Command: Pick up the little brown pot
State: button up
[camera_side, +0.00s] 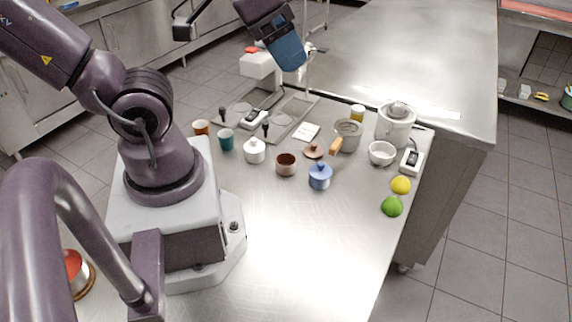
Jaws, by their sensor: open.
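The little brown pot (286,165) stands upright and open-topped on the steel table in the side view, left of a blue lidded pot (320,176). A brown lid with a knob (314,151) lies on the table just behind and to its right. My gripper (292,88) is open, high at the back of the table, well apart from the brown pot. It is partly hidden behind my blue wrist link, and its fingertips are hard to make out.
The table front is clear.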

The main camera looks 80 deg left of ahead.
jog(key=o, duration=0.3)
